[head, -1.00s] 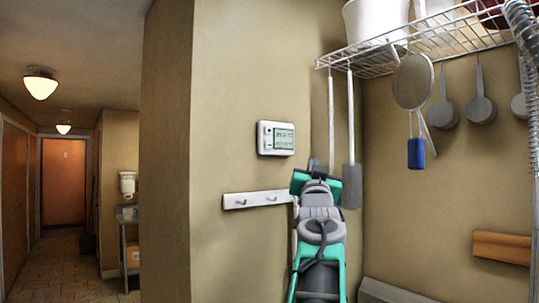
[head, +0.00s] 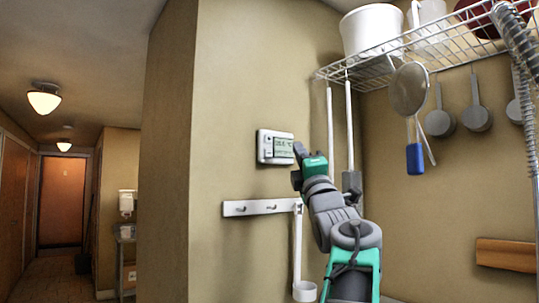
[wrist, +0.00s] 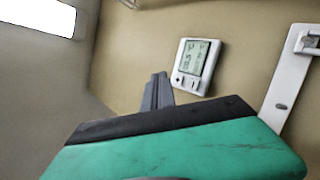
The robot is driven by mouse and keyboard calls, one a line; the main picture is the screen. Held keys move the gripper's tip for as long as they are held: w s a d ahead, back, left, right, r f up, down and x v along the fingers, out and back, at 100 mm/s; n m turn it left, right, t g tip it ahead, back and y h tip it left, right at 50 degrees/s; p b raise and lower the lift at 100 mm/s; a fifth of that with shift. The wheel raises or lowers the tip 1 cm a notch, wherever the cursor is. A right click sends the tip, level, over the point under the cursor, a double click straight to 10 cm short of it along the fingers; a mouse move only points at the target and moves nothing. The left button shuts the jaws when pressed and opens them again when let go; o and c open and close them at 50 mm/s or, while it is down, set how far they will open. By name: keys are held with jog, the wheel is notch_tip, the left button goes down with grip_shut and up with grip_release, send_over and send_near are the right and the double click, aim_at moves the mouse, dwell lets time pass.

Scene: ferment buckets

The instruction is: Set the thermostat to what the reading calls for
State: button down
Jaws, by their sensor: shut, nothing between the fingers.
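The thermostat (head: 268,148) is a white box on the tan wall, with a grey-green display and small buttons on its left side. It also shows in the wrist view (wrist: 196,67), tilted, with its display lit and small buttons at the lower end. A number with °C shows, but I cannot read its digits surely. My gripper (head: 299,149) is shut and empty, its tip by the thermostat's right edge in the head view.
A white hook rail (head: 236,208) is below the thermostat, with a white ladle (head: 298,245) hanging from it. A wire shelf (head: 390,62) with a white bucket (head: 372,30) is at upper right; a strainer (head: 409,90) and pans hang below. The hallway at left is open.

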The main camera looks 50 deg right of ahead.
aim_at(268, 153)
jog(key=shift+w, duration=0.1)
jog(key=shift+w+d+p, duration=0.3)
jog(key=shift+w+p, duration=0.5)
jog(key=shift+w, duration=0.6)
jog(key=shift+w+d+p, duration=0.35)
jog(key=shift+w+p, duration=0.45)
jog(key=shift+w, duration=0.6)
jog(key=shift+w+d+p, duration=0.3)
jog(key=shift+w+p, duration=0.5)
jog(key=shift+w, duration=0.6)
jog(key=shift+w, duration=0.1)
jog(key=shift+w+d, duration=0.15)
jog(key=shift+w, duration=0.2)
